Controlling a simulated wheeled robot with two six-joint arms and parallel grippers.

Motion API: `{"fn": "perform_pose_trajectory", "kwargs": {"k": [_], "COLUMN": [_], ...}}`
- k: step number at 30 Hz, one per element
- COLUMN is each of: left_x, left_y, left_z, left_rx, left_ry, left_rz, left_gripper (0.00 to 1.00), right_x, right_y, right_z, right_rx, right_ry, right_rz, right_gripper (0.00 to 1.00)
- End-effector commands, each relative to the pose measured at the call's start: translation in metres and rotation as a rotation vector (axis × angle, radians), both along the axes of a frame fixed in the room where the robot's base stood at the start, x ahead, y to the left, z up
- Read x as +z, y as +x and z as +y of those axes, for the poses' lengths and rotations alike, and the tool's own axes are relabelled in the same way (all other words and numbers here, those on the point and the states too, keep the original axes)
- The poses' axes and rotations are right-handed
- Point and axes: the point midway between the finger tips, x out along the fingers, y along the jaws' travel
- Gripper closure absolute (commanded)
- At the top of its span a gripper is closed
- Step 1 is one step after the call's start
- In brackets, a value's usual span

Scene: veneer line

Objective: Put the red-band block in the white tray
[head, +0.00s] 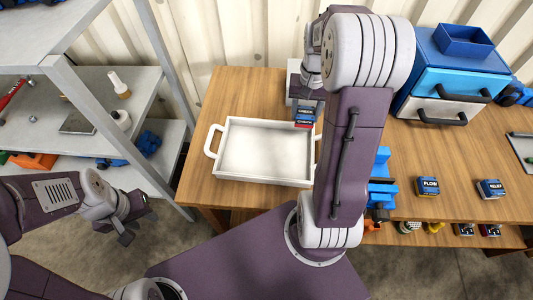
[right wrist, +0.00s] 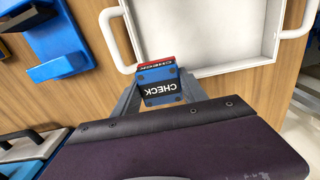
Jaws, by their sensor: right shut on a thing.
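The red-band block (head: 304,118) is blue with CHECK labels and a red band along one side. It also shows in the right wrist view (right wrist: 160,86). My right gripper (right wrist: 160,92) is shut on it, with one finger on each side. In the head view the block appears over the far right corner of the white tray (head: 222,150); its exact height is hard to tell. The tray is a shallow, empty rectangle with side handles, its right end partly hidden by my right arm. My left gripper (head: 128,228) hangs left of the table, away from the tray; its jaw opening is unclear.
The wooden table (head: 240,88) has bare room behind the tray. A blue drawer unit (head: 455,80) stands at the back right. FLOW (head: 428,186) and RELIEF (head: 490,188) blocks lie on the right. A grey shelf rack (head: 85,90) stands left.

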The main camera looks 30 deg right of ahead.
Motion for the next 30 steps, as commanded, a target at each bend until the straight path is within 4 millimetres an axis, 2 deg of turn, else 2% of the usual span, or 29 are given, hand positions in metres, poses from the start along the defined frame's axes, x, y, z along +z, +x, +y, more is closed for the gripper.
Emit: {"fn": "perform_pose_trajectory", "kwargs": {"k": [4,12,15,18,23,27,30], "left_x": [-0.001,-0.003,-0.003,-0.003,-0.004,-0.007,-0.007], "left_y": [0.0,0.0,0.0,0.0,0.0,0.0,0.0], "left_z": [0.0,0.0,0.0,0.0,0.0,0.0,0.0], "left_rx": [0.0,0.0,0.0,0.0,0.0,0.0,0.0], "left_ry": [0.0,0.0,0.0,0.0,0.0,0.0,0.0], "left_rz": [0.0,0.0,0.0,0.0,0.0,0.0,0.0], "left_gripper": [0.64,0.64,0.64,0.64,0.64,0.64,0.64], "right_x": [-0.008,-0.051,-0.062,-0.067,-0.071,-0.096,-0.108], "right_y": [0.001,0.006,0.008,0.009,0.009,0.008,0.008], "right_z": [0.015,0.087,0.106,0.116,0.118,0.118,0.118], "right_rx": [0.006,0.01,0.007,0.005,0.001,0.002,0.002], "right_ry": [0.001,0.001,0.0,0.0,-0.001,0.001,0.0], "right_rz": [0.001,0.003,0.002,0.0,-0.001,0.003,0.002], "right_gripper": [1.0,1.0,1.0,1.0,1.0,1.0,1.0]}}
